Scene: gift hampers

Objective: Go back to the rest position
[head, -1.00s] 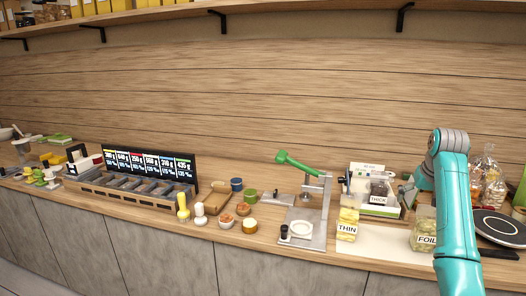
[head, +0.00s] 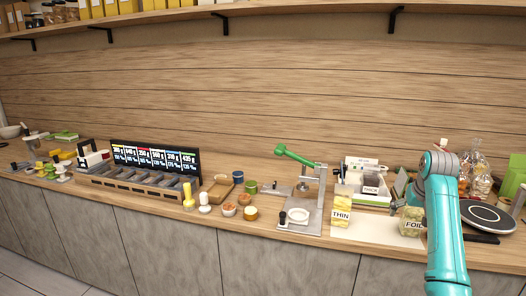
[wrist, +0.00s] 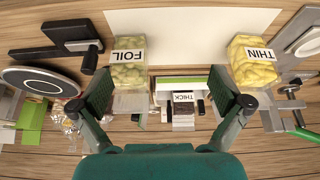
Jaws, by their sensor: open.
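My gripper (wrist: 160,108) is open and empty in the wrist view, its two fingers spread wide above the counter. Below it in that view are a FOIL box (wrist: 128,65), a THIN box (wrist: 254,62) and a THICK box (wrist: 183,112). In the head view my teal arm stands at the right, and the gripper end is mostly hidden behind it. The FOIL box (head: 411,224) is beside the arm, partly covered. The THIN box (head: 341,212) stands at the left end of a pale mat.
The pale mat (head: 380,230) lies bare between the boxes. A press with a green handle (head: 297,156) stands left of them. A round black-and-white plate (head: 487,215) and clear bags (head: 477,175) are to the right. A row of bins (head: 137,185) with a display is further left.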

